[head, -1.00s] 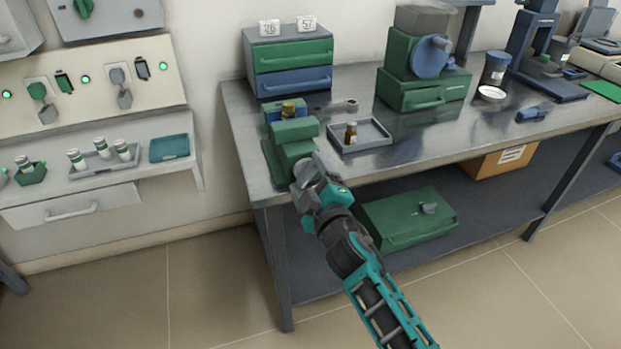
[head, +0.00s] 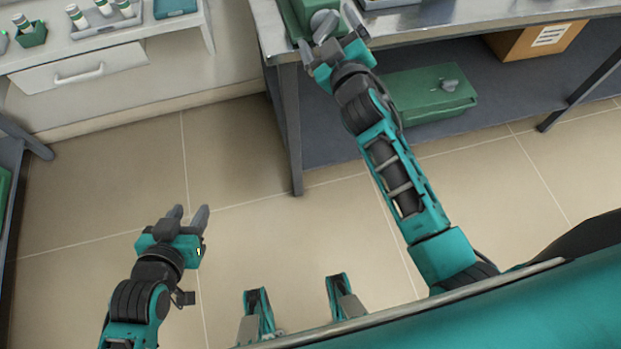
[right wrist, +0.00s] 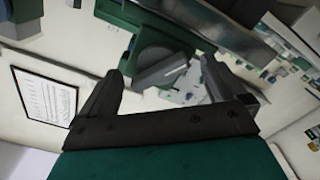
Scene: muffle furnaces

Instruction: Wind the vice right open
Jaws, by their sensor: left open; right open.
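The green vice (head: 305,12) stands at the near left corner of the metal bench. Only its lower front shows in the head view; its jaws are cut off by the top edge. Its grey handle (head: 324,22) faces my right gripper (head: 328,29), whose fingers are spread open on either side of it. In the right wrist view the grey handle (right wrist: 160,70) shows between and beyond the open fingers of the right gripper (right wrist: 161,68); I cannot tell whether they touch it. My left gripper (head: 190,211) is open and empty, low over the floor, far from the vice.
The metal bench (head: 430,25) has a front leg (head: 290,130) near my right forearm. A green case (head: 425,95) and a cardboard box (head: 537,40) are on its lower shelf. A white drawer unit (head: 80,70) is at left. The floor between is clear.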

